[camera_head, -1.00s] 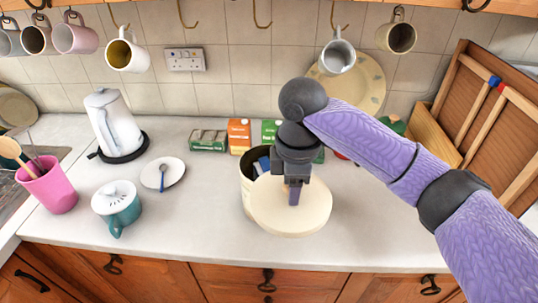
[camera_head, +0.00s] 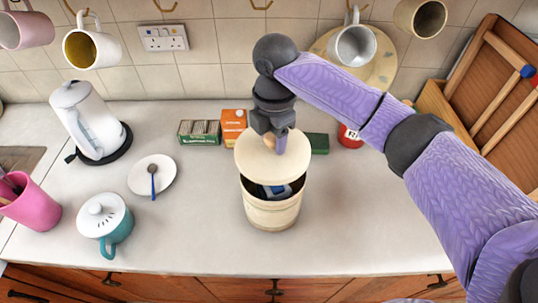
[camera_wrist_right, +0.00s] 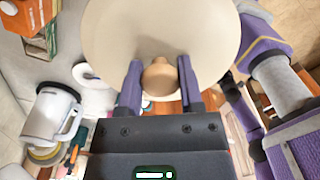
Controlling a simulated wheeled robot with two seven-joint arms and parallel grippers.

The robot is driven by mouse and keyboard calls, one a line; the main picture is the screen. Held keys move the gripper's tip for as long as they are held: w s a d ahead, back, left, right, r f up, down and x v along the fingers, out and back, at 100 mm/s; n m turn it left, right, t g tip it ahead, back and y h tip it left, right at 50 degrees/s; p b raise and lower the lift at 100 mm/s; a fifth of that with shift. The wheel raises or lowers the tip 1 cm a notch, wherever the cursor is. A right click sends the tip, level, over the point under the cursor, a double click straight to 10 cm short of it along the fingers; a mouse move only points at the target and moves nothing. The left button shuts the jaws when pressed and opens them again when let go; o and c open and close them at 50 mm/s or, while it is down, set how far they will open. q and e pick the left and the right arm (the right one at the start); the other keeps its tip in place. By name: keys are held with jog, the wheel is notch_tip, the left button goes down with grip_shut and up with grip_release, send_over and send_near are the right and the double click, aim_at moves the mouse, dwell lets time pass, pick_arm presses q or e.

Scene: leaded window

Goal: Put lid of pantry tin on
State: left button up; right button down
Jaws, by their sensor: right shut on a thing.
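The pantry tin (camera_head: 272,213) is a cream round canister standing upright on the worktop, with dark and blue packets visible inside its opening. The cream round lid (camera_head: 262,166) hangs above the tin, set toward its back side, so the front of the opening shows. My right gripper (camera_head: 277,143) is shut on the lid's wooden knob. In the right wrist view the knob (camera_wrist_right: 160,80) sits between the two purple fingers, with the pale lid (camera_wrist_right: 160,25) beyond. Whether the lid touches the tin's back rim is hidden. My left gripper is not in view.
An orange carton (camera_head: 233,126) and a green box (camera_head: 199,132) stand behind the tin. A saucer with a spoon (camera_head: 152,176), a teal pot (camera_head: 104,222), a kettle (camera_head: 90,118) and a pink tub (camera_head: 31,203) are to the left. Mugs hang above.

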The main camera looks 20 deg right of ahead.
aim_at(274, 162)
jog(key=f, duration=0.6)
jog(key=shift+s+f+b, duration=0.35)
jog(key=shift+f, duration=0.05)
jog(key=shift+f, duration=0.1)
jog(key=shift+c, duration=1.2)
grip_release()
notch_tip(274, 162, up, 12)
jog(key=shift+r+p, duration=0.1)
jog(key=shift+p, duration=0.45)
